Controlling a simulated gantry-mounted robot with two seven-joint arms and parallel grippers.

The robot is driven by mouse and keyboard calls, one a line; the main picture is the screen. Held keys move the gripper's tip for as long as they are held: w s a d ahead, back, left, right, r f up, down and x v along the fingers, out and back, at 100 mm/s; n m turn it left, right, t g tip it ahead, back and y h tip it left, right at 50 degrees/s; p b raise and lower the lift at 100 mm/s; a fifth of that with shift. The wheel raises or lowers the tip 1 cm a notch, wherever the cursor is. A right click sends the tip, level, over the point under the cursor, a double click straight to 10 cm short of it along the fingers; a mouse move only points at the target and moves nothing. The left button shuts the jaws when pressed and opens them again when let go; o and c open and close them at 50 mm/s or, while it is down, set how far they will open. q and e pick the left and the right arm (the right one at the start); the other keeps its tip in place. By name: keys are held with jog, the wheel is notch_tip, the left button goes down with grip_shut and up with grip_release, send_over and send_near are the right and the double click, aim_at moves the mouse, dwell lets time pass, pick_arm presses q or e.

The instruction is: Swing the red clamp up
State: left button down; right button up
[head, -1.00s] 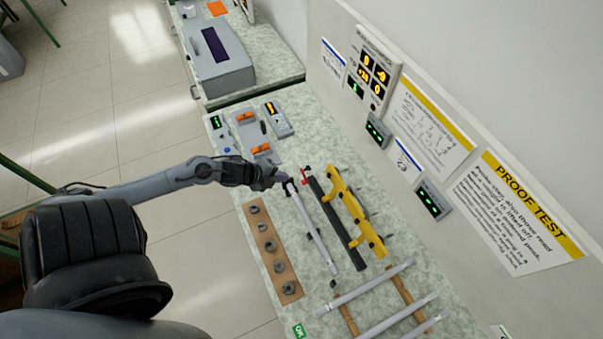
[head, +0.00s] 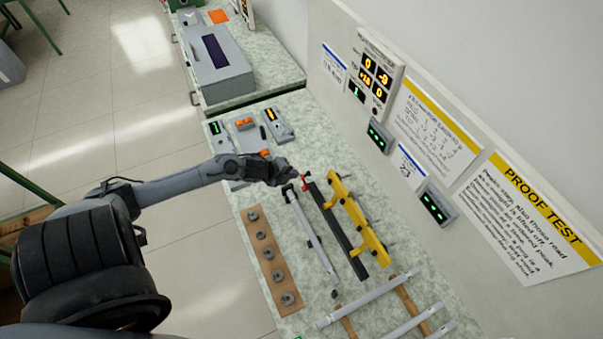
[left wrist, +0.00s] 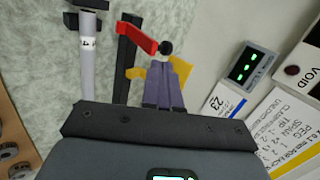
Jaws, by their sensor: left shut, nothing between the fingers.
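The red clamp (head: 305,183) is at the far end of a dark bar (head: 335,229) on the bench. In the left wrist view the red clamp (left wrist: 139,40) is a short red arm lying across the dark bar (left wrist: 125,70), with a black knob (left wrist: 166,47) by its right end. My left gripper (head: 292,177) is just left of the clamp. In the wrist view its purple fingers (left wrist: 167,66) are together and empty, with the tips close below the knob. I cannot tell whether they touch it. My right gripper is not in view.
A grey-white rod (head: 314,236) lies left of the dark bar, and a yellow fixture (head: 357,222) stands close on its right. A brown strip with several grey rings (head: 262,238) is at the left edge. A rack of rods (head: 368,298) is at the near end.

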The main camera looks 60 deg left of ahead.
aim_at(302, 177)
pick_arm(q)
jog(key=shift+w+r+x, duration=0.1)
jog(key=shift+x, duration=0.7)
jog(key=shift+w+r+x, duration=0.15)
jog(key=shift+x, duration=0.65)
jog(key=shift+w+r+x, duration=0.1)
jog(key=shift+x, duration=0.75)
